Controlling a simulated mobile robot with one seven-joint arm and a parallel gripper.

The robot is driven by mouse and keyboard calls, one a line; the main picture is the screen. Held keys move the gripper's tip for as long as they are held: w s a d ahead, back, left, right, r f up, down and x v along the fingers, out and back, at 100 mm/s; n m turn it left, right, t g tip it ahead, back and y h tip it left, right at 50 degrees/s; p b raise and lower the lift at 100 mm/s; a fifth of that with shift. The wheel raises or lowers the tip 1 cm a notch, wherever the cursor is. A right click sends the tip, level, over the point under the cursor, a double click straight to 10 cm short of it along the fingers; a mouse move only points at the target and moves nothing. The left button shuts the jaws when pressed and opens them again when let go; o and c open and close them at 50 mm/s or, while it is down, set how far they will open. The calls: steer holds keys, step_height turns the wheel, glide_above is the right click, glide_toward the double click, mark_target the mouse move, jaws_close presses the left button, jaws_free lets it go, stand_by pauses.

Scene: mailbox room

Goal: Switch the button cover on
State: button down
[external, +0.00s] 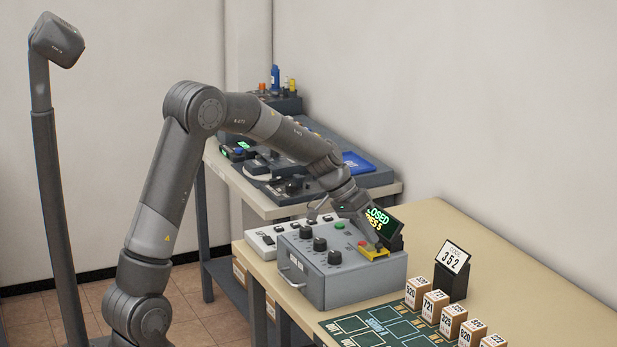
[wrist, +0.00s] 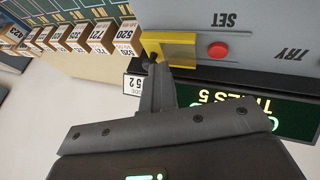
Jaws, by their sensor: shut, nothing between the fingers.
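A grey control box (external: 345,290) stands on the tan table. A yellow piece (external: 373,253), which looks like the button cover, is on its top at the right corner. In the wrist view the yellow piece (wrist: 178,50) is an angled bracket at the box edge. A red button (wrist: 217,50) sits beside it, between the words SET and TRY. My gripper (wrist: 152,62) is shut and empty, its tips at the yellow piece. I cannot tell whether they touch it. In the external view my gripper (external: 369,240) is over the box's right end and partly hides the top there.
Numbered boxes (external: 434,305), a green mat (external: 375,330) and a 352 card (external: 453,257) are to the right. The table's far right is clear.

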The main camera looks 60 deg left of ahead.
steer(key=a, duration=0.1)
steer(key=a+r, duration=0.1)
steer(key=a, duration=0.2)
steer(key=shift+s+a+r, duration=0.15)
steer(key=shift+s+r, duration=0.25)
steer(key=v, duration=0.9)
steer(key=s+d+r+y, duration=0.1)
steer(key=s+d+r, duration=0.1)
steer(key=s+d, duration=0.55)
steer(key=s+d+r+y, duration=0.1)
steer(key=s+d+r, duration=0.2)
steer(key=s+d, duration=0.4)
steer(key=s+d+f+y, duration=0.1)
steer(key=s, duration=0.7)
steer(key=s+d+f+y, duration=0.1)
steer(key=s+d+f, duration=0.1)
steer(key=s, duration=0.6)
steer(key=shift+s+f+m+t, duration=0.2)
steer(key=shift+m+t, duration=0.1)
steer(key=shift+m, duration=0.1)
steer(key=c, duration=2.1)
jaws_free()
